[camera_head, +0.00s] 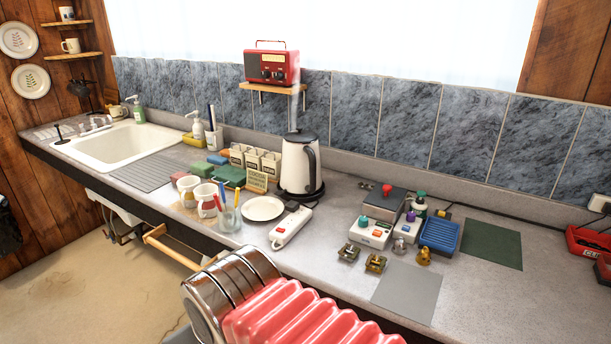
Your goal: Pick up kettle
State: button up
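The kettle (298,167) stands upright on the counter, a little right of the middle of the view. It has a white body, a dark lid and a black handle on its right side. It sits on a dark round base (301,192). My gripper is not in view, so its place relative to the kettle cannot be told.
A white plate (263,208), a power strip (291,227) and a cup with pens (229,215) lie in front of the kettle. White canisters (254,162) stand to its left. A shelf with a red radio (272,66) is above. Control boxes (384,203) stand to the right.

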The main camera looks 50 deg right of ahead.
aim_at(300, 170)
jog(key=i, duration=1)
